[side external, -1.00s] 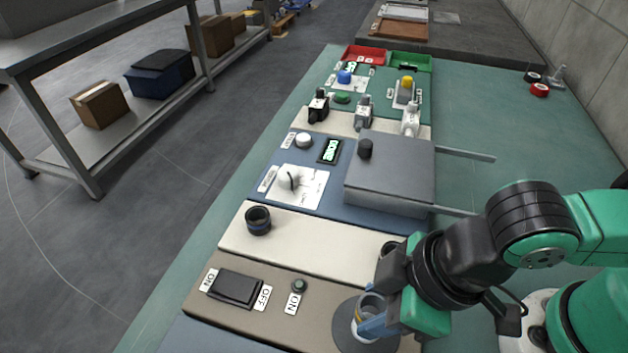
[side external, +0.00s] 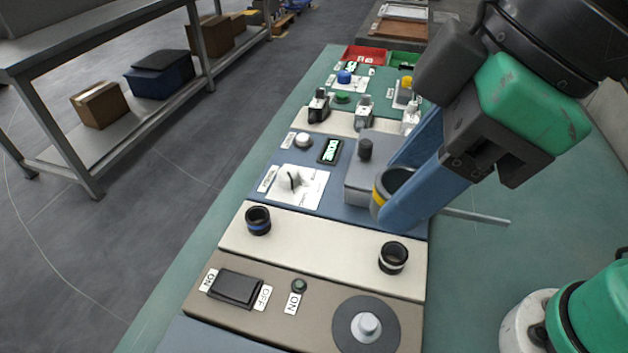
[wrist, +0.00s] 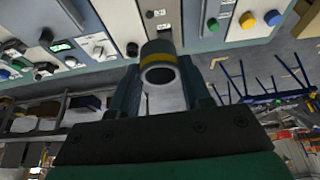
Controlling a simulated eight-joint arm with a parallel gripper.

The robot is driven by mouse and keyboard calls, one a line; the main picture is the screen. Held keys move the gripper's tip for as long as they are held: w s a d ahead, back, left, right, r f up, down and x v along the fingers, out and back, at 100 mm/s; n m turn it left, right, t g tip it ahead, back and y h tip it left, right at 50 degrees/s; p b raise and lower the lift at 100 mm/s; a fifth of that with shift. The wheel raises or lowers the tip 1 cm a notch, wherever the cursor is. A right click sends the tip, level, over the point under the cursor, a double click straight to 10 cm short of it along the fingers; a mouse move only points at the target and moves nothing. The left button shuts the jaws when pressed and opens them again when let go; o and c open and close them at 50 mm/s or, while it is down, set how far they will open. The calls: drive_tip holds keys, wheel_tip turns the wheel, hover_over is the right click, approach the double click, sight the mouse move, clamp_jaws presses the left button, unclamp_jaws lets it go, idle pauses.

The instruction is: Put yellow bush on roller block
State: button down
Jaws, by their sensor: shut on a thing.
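The yellow bush (side external: 378,198) is a dark ring with a yellow band. My gripper (side external: 398,190) is shut on it and holds it tilted, in front of the grey box in the side view. In the wrist view the bush (wrist: 158,56) sits between my two blue fingers, its open end facing the camera. I cannot tell for sure which fixture is the roller block.
A grey box (side external: 362,183) with a black knob is under my gripper. A dark disc (side external: 344,332) with a bare pale peg is at the front.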

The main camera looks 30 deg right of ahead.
hover_over(316, 243)
drive_tip(key=s+d, duration=0.1)
wheel_tip(316, 243, down, 15)
drive_tip(key=shift+f, duration=2.5)
drive_tip(key=shift+c, duration=2)
unclamp_jaws()
drive_tip(key=shift+f, duration=0.15)
